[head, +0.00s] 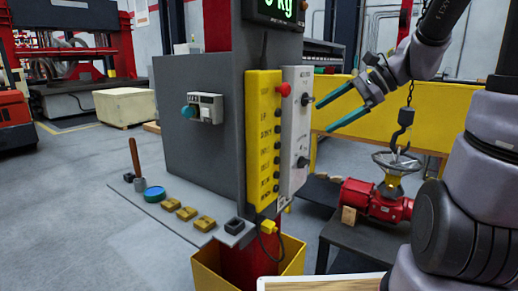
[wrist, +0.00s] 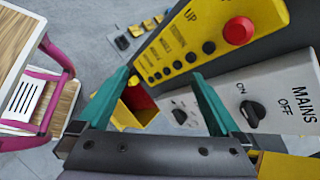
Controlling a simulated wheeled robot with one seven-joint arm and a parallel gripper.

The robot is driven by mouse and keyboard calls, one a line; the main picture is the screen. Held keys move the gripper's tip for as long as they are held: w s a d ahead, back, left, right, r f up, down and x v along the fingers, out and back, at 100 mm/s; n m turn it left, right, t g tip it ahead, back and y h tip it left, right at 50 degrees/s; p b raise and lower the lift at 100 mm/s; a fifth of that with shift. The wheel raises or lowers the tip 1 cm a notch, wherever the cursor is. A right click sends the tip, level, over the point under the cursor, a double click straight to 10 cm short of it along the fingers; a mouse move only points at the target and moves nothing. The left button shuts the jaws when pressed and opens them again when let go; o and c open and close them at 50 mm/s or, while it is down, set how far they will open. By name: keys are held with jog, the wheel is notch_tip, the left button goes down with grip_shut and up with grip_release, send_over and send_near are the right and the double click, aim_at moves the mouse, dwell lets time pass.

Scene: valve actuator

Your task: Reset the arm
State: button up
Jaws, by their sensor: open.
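My gripper (head: 322,119) is open and empty, with its two teal fingers apart and pointing left and slightly down in the head view. It is raised in the air to the right of the grey switch panel (head: 293,131), apart from it as far as I can tell. In the wrist view my gripper (wrist: 160,75) has nothing between its fingers. The grey panel (wrist: 290,90) carries a black MAINS knob (wrist: 253,111). The yellow button panel (head: 263,140) has a red button (head: 285,89) at its top and several black buttons below.
A red valve actuator (head: 378,202) with a handwheel (head: 397,161) sits on a dark table below my gripper. A crane hook (head: 399,130) hangs above it. A shelf (head: 190,228) holds several small yellow blocks. A yellow bin (head: 205,272) stands at the column's foot. Open floor lies left.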

jog(key=s+d+r+n+t+h, duration=0.4)
jog(key=s+d+r+n+h, duration=0.1)
jog(key=s+n+h, duration=0.3)
jog(key=shift+s+d+r+n, duration=0.2)
jog(key=shift+s+d+n, duration=0.6)
jog(key=shift+n, duration=0.3)
